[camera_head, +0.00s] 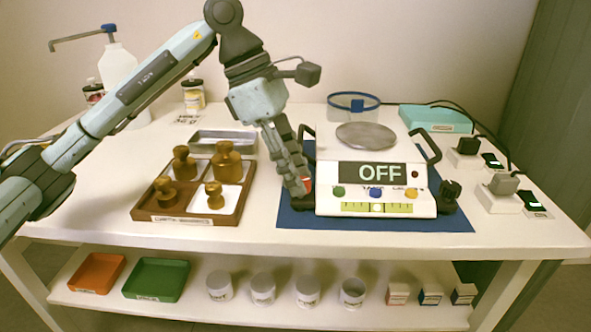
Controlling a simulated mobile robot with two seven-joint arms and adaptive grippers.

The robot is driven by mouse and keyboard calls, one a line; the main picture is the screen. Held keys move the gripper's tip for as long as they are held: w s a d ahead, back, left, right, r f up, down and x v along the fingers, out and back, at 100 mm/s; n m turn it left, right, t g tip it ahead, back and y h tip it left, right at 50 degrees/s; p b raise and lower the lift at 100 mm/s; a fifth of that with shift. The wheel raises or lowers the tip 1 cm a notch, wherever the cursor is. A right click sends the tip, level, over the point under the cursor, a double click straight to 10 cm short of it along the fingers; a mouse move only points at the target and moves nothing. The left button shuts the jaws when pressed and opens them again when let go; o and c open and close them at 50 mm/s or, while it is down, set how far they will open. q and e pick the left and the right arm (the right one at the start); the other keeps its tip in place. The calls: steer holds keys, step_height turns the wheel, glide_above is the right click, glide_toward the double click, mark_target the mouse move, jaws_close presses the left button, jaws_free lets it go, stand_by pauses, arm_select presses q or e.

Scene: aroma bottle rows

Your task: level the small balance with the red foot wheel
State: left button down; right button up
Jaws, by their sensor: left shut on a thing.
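The small balance (376,190) stands on a blue mat (455,221). It has a round steel pan (366,136) and a display reading OFF. Below the display are small coloured buttons and a yellow-green level strip (376,208). The red foot wheel (307,185) is at the balance's front left corner, mostly hidden by my left gripper (301,188). My left gripper points down there and is shut on the red foot wheel. A black foot wheel (449,196) is at the front right corner. My right gripper is not in view.
A wooden tray (186,217) with several brass weights stands left of the balance. Behind are a metal tray (222,136), a blue-rimmed clear ring (353,106) and a teal box (436,118). Cabled adapters (500,196) lie at right. Bins and jars sit on the lower shelf.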

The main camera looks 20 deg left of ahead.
arm_select(q)
steer(key=c, duration=1.2)
jaws_free()
steer(key=shift+r, duration=0.1)
steer(key=v, duration=1.2)
